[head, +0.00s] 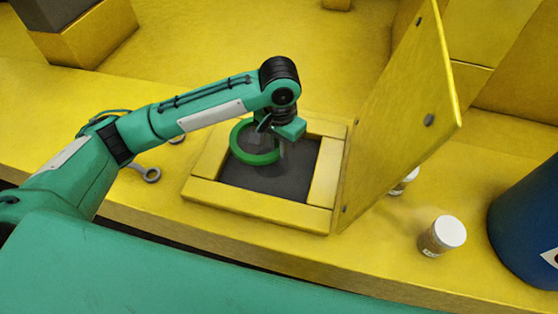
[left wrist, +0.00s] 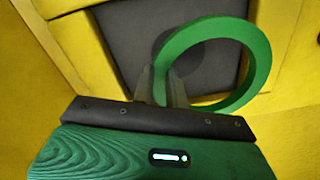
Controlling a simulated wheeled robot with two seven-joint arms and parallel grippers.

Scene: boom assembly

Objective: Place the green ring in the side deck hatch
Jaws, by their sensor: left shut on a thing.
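The green ring (head: 255,158) is held over the open hatch by my left gripper (head: 268,145). The left wrist view shows the gripper's fingers (left wrist: 170,88) shut on the near left part of the ring (left wrist: 254,75). The side deck hatch (head: 262,228) is a yellow square frame around a dark grey floor. Its yellow lid (head: 400,115) stands open and upright on the right. In the left wrist view the dark hatch floor (left wrist: 120,45) lies below the ring. My right gripper is not in view.
A white-capped jar (head: 442,236) stands right of the lid, with another partly hidden behind the lid. A blue barrel (head: 530,225) is at the far right. A grey wrench (head: 148,174) lies left of the hatch on the yellow deck.

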